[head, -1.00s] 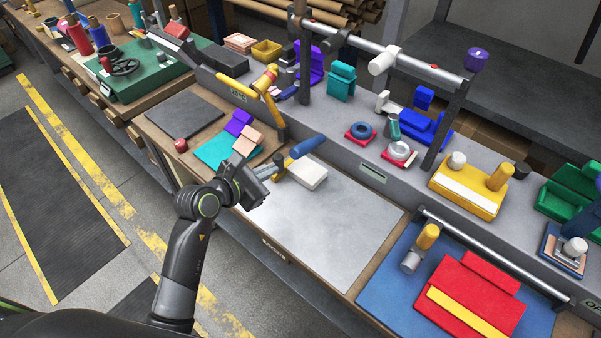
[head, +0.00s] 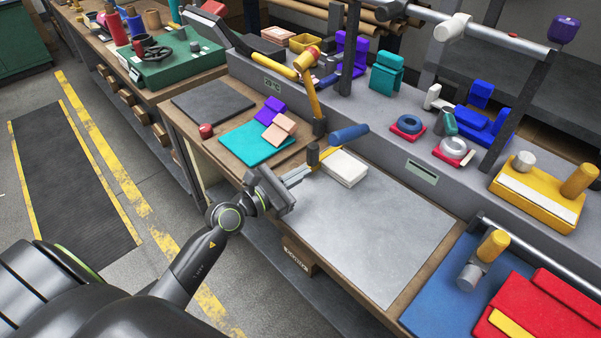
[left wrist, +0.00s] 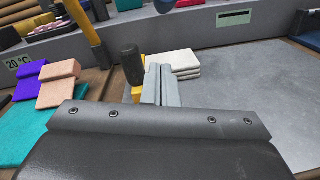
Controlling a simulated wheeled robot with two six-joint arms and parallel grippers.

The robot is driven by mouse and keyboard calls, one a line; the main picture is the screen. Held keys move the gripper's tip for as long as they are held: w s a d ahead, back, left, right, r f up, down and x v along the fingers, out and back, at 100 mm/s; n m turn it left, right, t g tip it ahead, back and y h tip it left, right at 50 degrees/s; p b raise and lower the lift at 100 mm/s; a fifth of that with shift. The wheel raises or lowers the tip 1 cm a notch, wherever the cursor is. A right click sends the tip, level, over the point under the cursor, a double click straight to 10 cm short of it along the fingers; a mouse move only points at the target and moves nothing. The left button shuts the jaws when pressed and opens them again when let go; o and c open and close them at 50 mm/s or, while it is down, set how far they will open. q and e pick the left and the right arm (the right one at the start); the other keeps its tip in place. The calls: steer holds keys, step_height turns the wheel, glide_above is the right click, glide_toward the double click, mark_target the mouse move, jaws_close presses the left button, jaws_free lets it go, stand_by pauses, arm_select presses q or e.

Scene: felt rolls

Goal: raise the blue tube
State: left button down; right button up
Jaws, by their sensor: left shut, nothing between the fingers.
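The blue tube (head: 348,132) lies slanted at the back edge of the grey metal sheet, just beyond a white stack of pads (head: 345,168). A yellow bar and a dark upright cylinder (head: 313,156) are beside its lower left end. My left gripper (head: 303,174) is shut and empty, low over the sheet's left edge, in front of the dark cylinder and apart from the tube. In the left wrist view its closed fingers (left wrist: 161,85) point at the dark cylinder (left wrist: 131,66) and the white stack (left wrist: 182,62). I cannot make out the tube there. My right gripper is not in view.
The grey metal sheet (head: 385,225) is mostly bare. Left of the gripper lie a teal sheet (head: 250,145) and purple and peach pads. A yellow post (head: 312,98) rises behind. A shelf with a raised rail (head: 500,40) runs along the back.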

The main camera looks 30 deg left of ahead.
mark_target(352, 133)
arm_select(q)
steer(key=x, duration=0.6)
steer(key=r+p, duration=0.1)
steer(key=w+d+r+p, duration=0.1)
steer(key=r+p, duration=0.1)
steer(key=shift+w+d+r, duration=0.25)
steer(key=shift+d+r, duration=0.05)
steer(key=shift+r, duration=0.1)
